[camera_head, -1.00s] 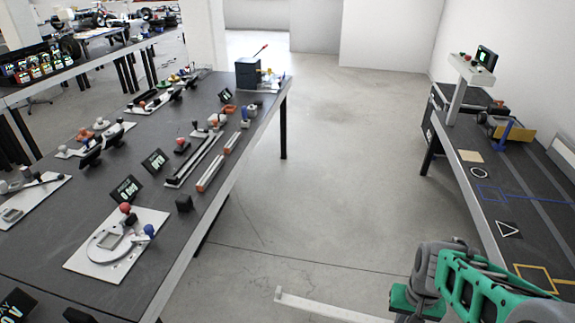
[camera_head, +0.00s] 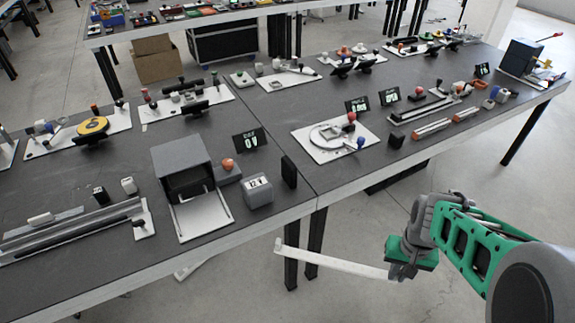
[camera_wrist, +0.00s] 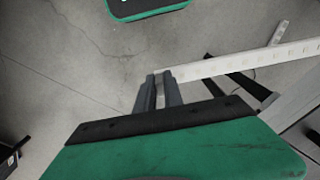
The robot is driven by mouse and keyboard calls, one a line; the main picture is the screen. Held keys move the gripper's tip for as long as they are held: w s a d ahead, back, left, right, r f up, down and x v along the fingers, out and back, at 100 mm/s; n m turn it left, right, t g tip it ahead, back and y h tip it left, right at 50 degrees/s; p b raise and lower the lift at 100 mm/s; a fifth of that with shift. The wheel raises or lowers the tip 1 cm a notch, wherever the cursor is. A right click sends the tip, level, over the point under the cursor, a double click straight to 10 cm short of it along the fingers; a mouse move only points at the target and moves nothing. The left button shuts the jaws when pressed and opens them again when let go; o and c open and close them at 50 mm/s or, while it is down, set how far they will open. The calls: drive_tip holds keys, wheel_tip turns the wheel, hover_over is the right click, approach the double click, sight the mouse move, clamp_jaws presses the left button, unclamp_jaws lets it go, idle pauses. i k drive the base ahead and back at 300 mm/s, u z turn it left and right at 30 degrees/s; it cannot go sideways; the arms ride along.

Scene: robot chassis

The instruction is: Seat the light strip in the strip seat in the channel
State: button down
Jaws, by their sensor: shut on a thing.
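The light strip (camera_head: 335,264) is a long, pale bar. My gripper (camera_head: 397,271) holds it near its right end, out over the floor in front of the table. In the wrist view the gripper's dark fingers (camera_wrist: 158,88) are shut on the strip (camera_wrist: 225,63), which runs off to the right. A long grey channel (camera_head: 75,232) with pale end parts lies at the table's front left. Another dark, narrow channel (camera_head: 424,108) lies further right. I cannot tell which of them has the strip seat; the seat itself is too small to make out.
The dark table (camera_head: 330,190) carries a grey box with an open front (camera_head: 182,170), a dial plate (camera_head: 335,139), small displays and several fixtures. Its front edge and legs lie just beyond the strip. The floor (camera_head: 490,180) at the right is clear.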

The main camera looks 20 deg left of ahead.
sight(41, 238)
drive_tip(key=u, duration=3.15)
drive_tip(key=i, duration=1.65)
